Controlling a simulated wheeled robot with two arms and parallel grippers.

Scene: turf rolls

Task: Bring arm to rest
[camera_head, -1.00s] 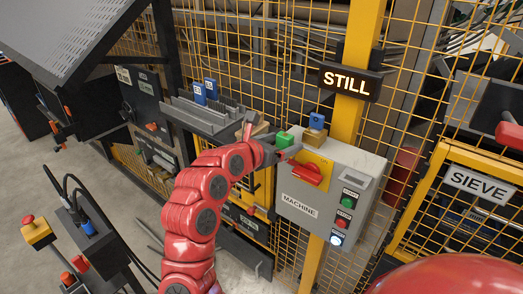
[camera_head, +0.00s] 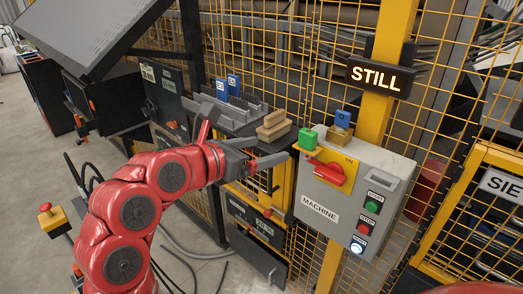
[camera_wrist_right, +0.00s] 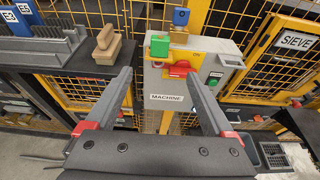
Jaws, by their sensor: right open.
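My right arm comes in from the lower left of the head view. Its gripper (camera_head: 279,172) is open and empty, in the air left of the grey machine box (camera_head: 318,211). The red switch handle (camera_head: 329,174) sits on a yellow plate at the box's upper left, apart from the fingers. In the right wrist view the open fingers (camera_wrist_right: 160,74) spread to both sides of the box (camera_wrist_right: 167,88), with the handle (camera_wrist_right: 180,69) showing beyond and between them. My left gripper is not in view.
A green block (camera_head: 308,138) and a blue padlock-like piece (camera_head: 342,118) are at the box's top. A lit STILL sign (camera_head: 378,77) hangs on a yellow post. A wooden block (camera_head: 273,126) lies on the dark shelf. Yellow mesh fence (camera_head: 290,60) stands behind. An emergency stop (camera_head: 50,220) is at left.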

